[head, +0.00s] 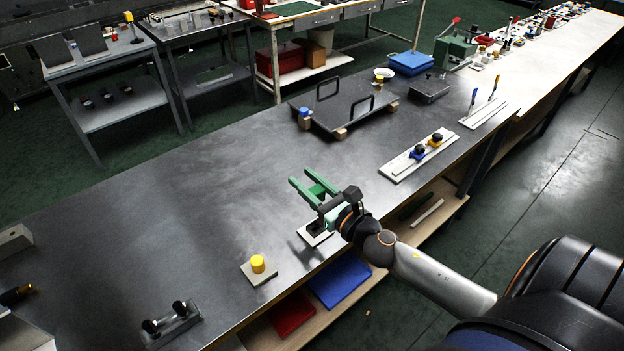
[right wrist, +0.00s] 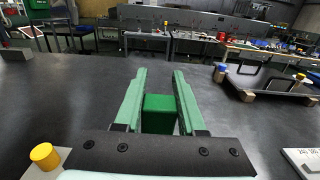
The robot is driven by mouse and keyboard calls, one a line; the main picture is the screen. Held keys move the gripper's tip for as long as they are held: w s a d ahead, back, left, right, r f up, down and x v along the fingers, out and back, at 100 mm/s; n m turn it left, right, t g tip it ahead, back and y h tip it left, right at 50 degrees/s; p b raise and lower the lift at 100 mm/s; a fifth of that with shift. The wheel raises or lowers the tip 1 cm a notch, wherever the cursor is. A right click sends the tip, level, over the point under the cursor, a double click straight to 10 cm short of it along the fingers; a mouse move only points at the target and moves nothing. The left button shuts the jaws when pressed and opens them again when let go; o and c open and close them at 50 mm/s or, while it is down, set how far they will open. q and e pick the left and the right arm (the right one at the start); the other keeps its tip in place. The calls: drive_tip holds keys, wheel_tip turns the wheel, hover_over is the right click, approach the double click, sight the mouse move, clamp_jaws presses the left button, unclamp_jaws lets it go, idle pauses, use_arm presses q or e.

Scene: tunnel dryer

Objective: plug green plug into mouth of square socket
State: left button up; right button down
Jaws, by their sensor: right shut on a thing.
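My right gripper (head: 306,182) reaches in over the table's front edge, its long green fingers pointing away from me. It is shut on the green plug (right wrist: 160,113), a green block between the fingers in the right wrist view. In the head view the plug (head: 319,188) shows between the fingers, above the tabletop. Below the gripper is a pale plate with a dark block (head: 316,231), which looks like the square socket. Its mouth is hidden or too small to make out, and the gripper partly covers it. My left gripper is not in view.
A yellow cylinder (head: 257,263) stands on a small plate to the left. A pale rail (head: 398,174) with blue and yellow knobs lies to the right. A dark handled plate (head: 345,103) is farther back. The left middle of the table (head: 150,200) is clear.

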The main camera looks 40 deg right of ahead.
wheel_tip(320, 180, down, 6)
drive_tip(key=b, duration=0.5)
idle(0.4)
drive_tip(key=shift+f+b, duration=1.45)
idle(1.4)
drive_tip(key=shift+c, duration=2.1)
unclamp_jaws()
drive_tip(key=shift+r, duration=0.1)
drive_tip(key=s+b, duration=0.1)
drive_tip(key=s, duration=0.3)
drive_tip(key=s+b, duration=0.2)
drive_tip(key=s, duration=0.2)
drive_tip(key=s+d+b, duration=0.1)
drive_tip(key=s+b, duration=0.1)
drive_tip(key=s, duration=0.2)
drive_tip(key=shift+s, duration=0.25)
